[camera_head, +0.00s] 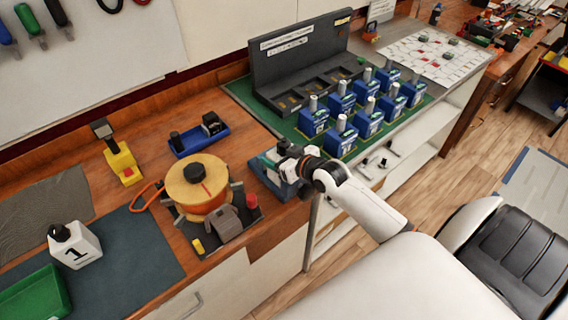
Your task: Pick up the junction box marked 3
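A white box with a black top and a black 1 (76,247) stands on the dark mat at the lower left. I cannot read a 3 on anything in view. My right arm comes in from the lower right, and its gripper (277,160) is over the bench between the orange-yellow drum and the green mat. A blue object (276,184) is below or beside the gripper, partly hidden by it. I cannot tell whether the fingers are open or shut, or whether they touch it. My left gripper is not in view.
Several blue breakers (341,136) stand in rows on the green mat (256,108), before a dark grey rack (300,58). An orange-yellow drum (192,194), a yellow tool (123,164), a blue tray (199,139) and a green bin (36,298) are on the bench.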

